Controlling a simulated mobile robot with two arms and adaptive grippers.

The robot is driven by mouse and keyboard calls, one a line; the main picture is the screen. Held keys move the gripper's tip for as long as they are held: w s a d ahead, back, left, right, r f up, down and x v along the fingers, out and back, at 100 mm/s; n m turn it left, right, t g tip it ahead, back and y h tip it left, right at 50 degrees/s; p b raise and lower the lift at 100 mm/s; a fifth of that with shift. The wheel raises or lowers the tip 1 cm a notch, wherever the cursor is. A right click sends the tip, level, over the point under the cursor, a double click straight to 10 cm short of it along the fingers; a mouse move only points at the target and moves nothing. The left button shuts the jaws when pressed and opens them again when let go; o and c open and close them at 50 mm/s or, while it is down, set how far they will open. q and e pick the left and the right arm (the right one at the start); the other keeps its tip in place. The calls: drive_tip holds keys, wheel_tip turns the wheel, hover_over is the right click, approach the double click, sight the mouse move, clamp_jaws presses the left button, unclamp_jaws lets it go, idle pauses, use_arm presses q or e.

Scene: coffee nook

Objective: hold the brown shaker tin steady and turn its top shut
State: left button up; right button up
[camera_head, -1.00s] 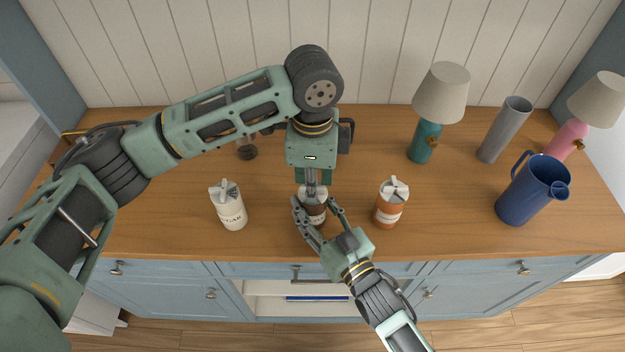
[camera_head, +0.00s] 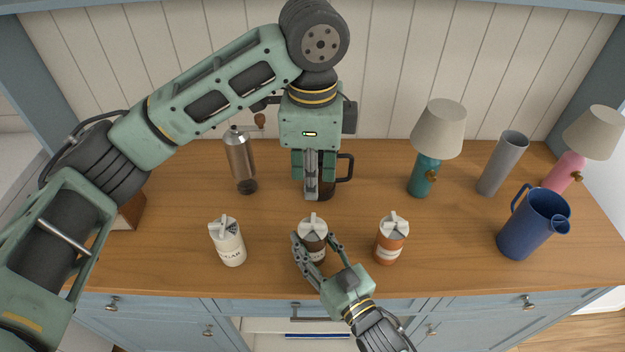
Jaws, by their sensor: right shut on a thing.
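The brown shaker tin (camera_head: 320,243) stands upright near the front middle of the counter. Its pale top (camera_head: 313,222) sits on it, with a raised grip across it; whether it is fully turned shut I cannot tell. My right gripper (camera_head: 316,246) is shut on the tin's body, one finger on each side, reaching in from the front. My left gripper (camera_head: 312,192) points down above and behind the tin, apart from its top. Its fingers are seen edge-on, so their opening is unclear.
A cream sugar tin (camera_head: 230,246) stands left, an orange-brown tin (camera_head: 390,242) right. Behind my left gripper is a dark handled vessel (camera_head: 346,168), partly hidden. A tall grinder (camera_head: 240,160), teal lamp (camera_head: 424,175), grey vase (camera_head: 502,163), blue jug (camera_head: 530,225) and pink lamp (camera_head: 565,172) stand further off.

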drive_tip(key=o, duration=1.3)
drive_tip(key=shift+o, duration=0.2)
